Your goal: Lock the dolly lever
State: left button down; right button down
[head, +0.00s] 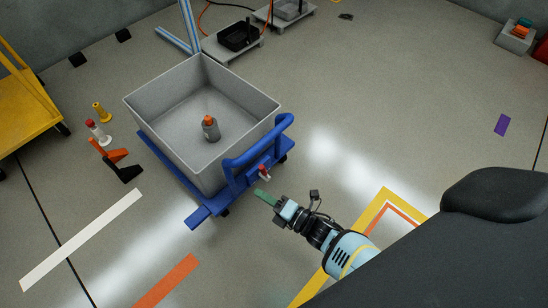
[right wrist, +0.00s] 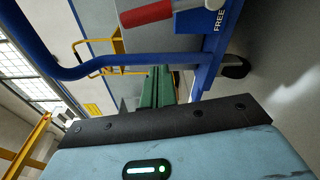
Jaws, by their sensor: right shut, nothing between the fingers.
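The blue dolly (head: 213,206) carries a large grey bin (head: 165,128) and has a blue push handle. Its small red-tipped lever (head: 265,170) sits on the dolly's near end, below the handle. In the right wrist view, the lever's red grip (right wrist: 147,14) is at the top, partly cut off, with a "FREE" label on the blue frame beside it. My right gripper (head: 264,196) is shut and empty, just in front of the lever and apart from it in the head view. Its green fingers (right wrist: 157,90) also show in the right wrist view. My left gripper is not in view.
An orange-capped grey bottle (head: 210,128) stands in the bin. A yellow cart (head: 25,105) stands at far left. Low platforms (head: 230,45) stand behind.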

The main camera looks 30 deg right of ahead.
aim_at(264, 173)
jog(key=shift+w+d+r+b, duration=0.1)
jog(key=shift+w+d+b, duration=0.25)
jog(key=shift+w, duration=0.4)
jog(key=shift+w+d+r+b, duration=0.15)
jog(key=shift+w+d+b, duration=0.2)
jog(key=shift+w, duration=0.35)
jog(key=shift+w+d+r+b, duration=0.1)
jog(key=shift+w+d+b, duration=0.25)
jog(key=shift+w, duration=0.4)
jog(key=shift+s, duration=0.1)
jog(key=shift+r, duration=0.1)
